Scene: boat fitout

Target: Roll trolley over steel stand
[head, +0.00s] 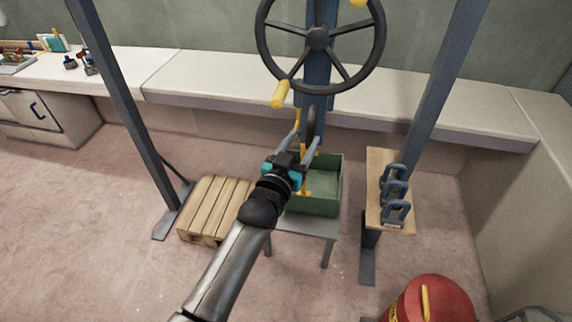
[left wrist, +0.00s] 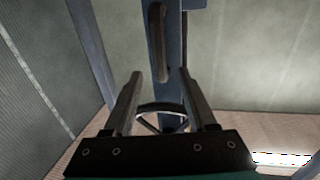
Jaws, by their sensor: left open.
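The steel stand (head: 305,222) is a low grey table with a green open box (head: 318,206) on it. The blue column (head: 312,85) hangs above, with a dark handwheel (head: 317,38) in front. This may be part of the trolley; its top is out of view. A dark upright handle (head: 310,122) is on the column's lower part. My left gripper (head: 309,130) is open at this handle, fingers on either side of it in the head view. In the left wrist view, the handle (left wrist: 158,42) shows beyond the open fingers (left wrist: 157,88). Contact cannot be told.
Two dark gantry posts (head: 125,100) stand left and right. A wooden pallet (head: 213,207) lies left of the stand. A wooden shelf (head: 376,165) with several blue shackles is at the right. A red drum (head: 430,302) stands at the front right. A white bench (head: 205,78) runs behind.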

